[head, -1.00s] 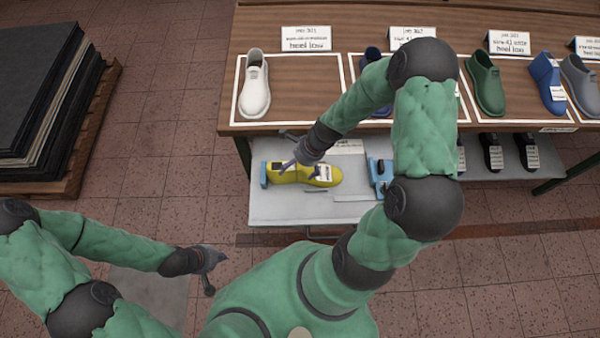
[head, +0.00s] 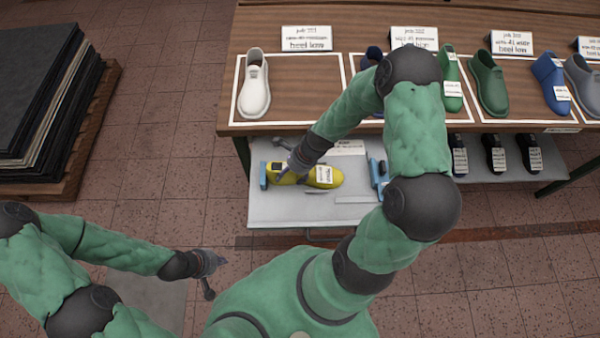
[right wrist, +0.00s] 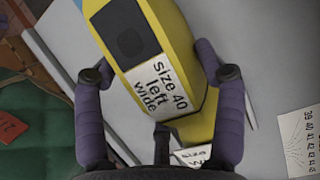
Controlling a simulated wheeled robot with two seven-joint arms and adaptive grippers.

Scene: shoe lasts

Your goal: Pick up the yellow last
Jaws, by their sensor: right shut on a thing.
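The yellow last (head: 322,178) lies on the grey lower shelf board (head: 270,210), its label facing up. In the right wrist view the yellow last (right wrist: 205,62) shows a dark square patch and a label reading "size 40 left wide". My right gripper (head: 289,172) is over the left part of the last. In the right wrist view my right gripper (right wrist: 160,95) has a finger on each side of the last and is shut on it. Whether the last is off the board I cannot tell. My left gripper (head: 219,262) hangs empty over the floor at lower left; its jaw opening is too small to tell.
A blue holder (head: 264,176) stands at the last's left end, and another blue fixture (head: 378,175) stands to its right. The wooden table top (head: 300,128) above carries several shoes. A stack of dark sheets (head: 45,90) is at far left. Floor in front is clear.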

